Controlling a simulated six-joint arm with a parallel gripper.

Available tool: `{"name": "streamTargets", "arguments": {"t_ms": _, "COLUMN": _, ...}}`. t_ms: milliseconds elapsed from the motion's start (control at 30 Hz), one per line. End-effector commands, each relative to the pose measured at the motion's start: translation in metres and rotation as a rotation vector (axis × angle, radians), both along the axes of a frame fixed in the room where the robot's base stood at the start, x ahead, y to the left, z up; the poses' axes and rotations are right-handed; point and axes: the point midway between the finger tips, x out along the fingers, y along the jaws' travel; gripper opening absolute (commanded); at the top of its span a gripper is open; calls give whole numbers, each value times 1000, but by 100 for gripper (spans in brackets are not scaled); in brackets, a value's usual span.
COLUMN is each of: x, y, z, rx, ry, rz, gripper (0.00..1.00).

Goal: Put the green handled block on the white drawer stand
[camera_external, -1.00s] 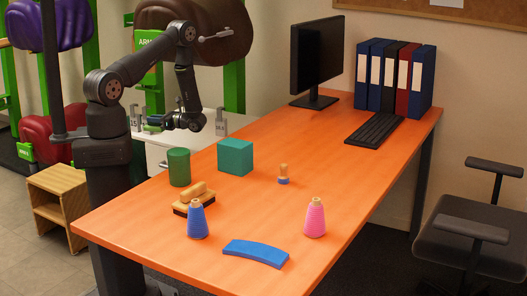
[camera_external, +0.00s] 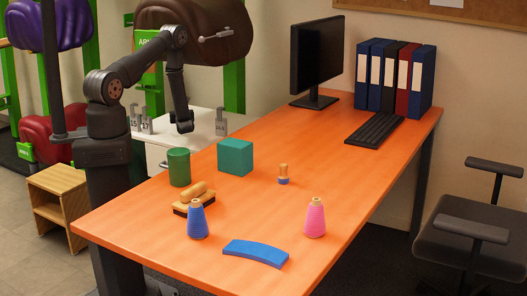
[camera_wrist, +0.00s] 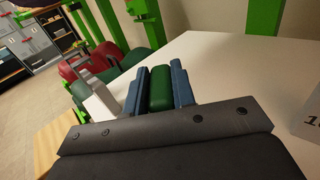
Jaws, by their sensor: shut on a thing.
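My gripper (camera_external: 184,127) points down at the white drawer stand (camera_external: 206,130), beyond the table's left edge. In the wrist view, the blue-grey fingers (camera_wrist: 160,90) are shut on a dark green rounded part of the green handled block (camera_wrist: 160,88). The rest of the block is hidden behind the wrist housing. I cannot make the block out in the external view. The pale stand top (camera_wrist: 215,70) spreads around and beyond the fingers in the wrist view. Whether the block touches it cannot be told.
Grey weights stand on the stand, left (camera_external: 146,122) and right (camera_external: 221,122) of my gripper. The orange table (camera_external: 330,160) holds a green cylinder (camera_external: 179,168), a teal cube (camera_external: 235,157), a stamp, a brush and cones. A wooden step stool (camera_external: 55,205) stands at left.

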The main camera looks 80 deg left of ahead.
Motion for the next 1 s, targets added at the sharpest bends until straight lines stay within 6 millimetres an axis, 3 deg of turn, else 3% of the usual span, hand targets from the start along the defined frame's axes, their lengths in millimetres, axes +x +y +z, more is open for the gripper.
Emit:
{"name": "streamTargets", "arguments": {"t_ms": 600, "x": 1, "y": 0, "z": -56, "rx": 0, "ry": 1, "rz": -8, "gripper": 0}}
{"name": "streamTargets", "arguments": {"t_ms": 1000, "x": 1, "y": 0, "z": -68, "rx": 1, "ry": 0, "rz": -8, "gripper": 0}}
